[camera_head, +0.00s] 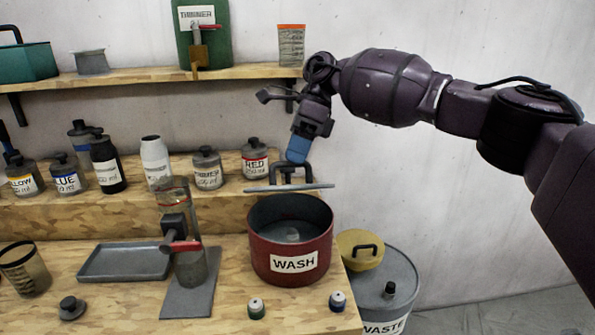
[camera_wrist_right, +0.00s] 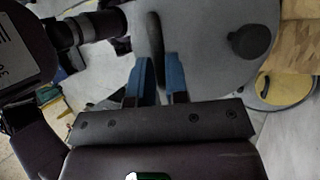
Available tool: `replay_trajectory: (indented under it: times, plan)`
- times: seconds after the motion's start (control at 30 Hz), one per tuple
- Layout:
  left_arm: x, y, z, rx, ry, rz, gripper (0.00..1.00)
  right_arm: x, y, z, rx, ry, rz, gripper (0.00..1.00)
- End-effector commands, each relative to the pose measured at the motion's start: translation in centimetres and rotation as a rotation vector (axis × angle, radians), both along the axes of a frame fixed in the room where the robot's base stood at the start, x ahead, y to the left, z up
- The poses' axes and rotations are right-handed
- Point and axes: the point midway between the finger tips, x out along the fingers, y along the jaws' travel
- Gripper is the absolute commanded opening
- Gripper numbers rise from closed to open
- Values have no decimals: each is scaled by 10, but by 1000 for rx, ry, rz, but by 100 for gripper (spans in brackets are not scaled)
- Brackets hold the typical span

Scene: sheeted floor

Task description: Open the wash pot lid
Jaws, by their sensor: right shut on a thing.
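The red wash pot (camera_head: 265,241), labelled WASH, stands on the bench with its mouth uncovered and its grey inside showing. Its flat grey lid (camera_head: 315,186) hangs roughly level above the rim, apart from it. My right gripper (camera_head: 298,150) has its blue fingers shut on the lid's dark arched handle (camera_head: 290,170). In the right wrist view, the handle (camera_wrist_right: 155,45) lies between the blue fingertips (camera_wrist_right: 158,75), with a broad grey surface beyond. My left gripper is not in view.
A grey waste drum (camera_head: 385,305) with a yellow lid (camera_head: 361,249) stands right of the bench. Two small capped jars (camera_head: 256,310) (camera_head: 337,302) sit before the pot. Left are a grey tray (camera_head: 125,263) and a clamp stand (camera_head: 190,295). Bottles, including RED (camera_head: 255,160), line the step behind.

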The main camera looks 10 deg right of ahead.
Motion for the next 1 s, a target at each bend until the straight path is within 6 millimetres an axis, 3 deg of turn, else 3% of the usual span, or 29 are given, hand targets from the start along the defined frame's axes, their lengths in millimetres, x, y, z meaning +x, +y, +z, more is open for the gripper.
replay_trajectory:
  times: [0.03,0.6,0.63,0.77,1.0]
  plan:
    - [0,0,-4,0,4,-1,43,5,-1,-8,-2,1,-7,0]
    - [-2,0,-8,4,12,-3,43,10,-2,-6,-7,0,-8,0]
    - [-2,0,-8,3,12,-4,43,10,-2,-7,-8,1,-9,17]
    - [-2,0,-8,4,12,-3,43,10,-2,-6,-7,1,-8,37]
    - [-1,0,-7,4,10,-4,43,9,-1,-2,-5,0,-6,40]
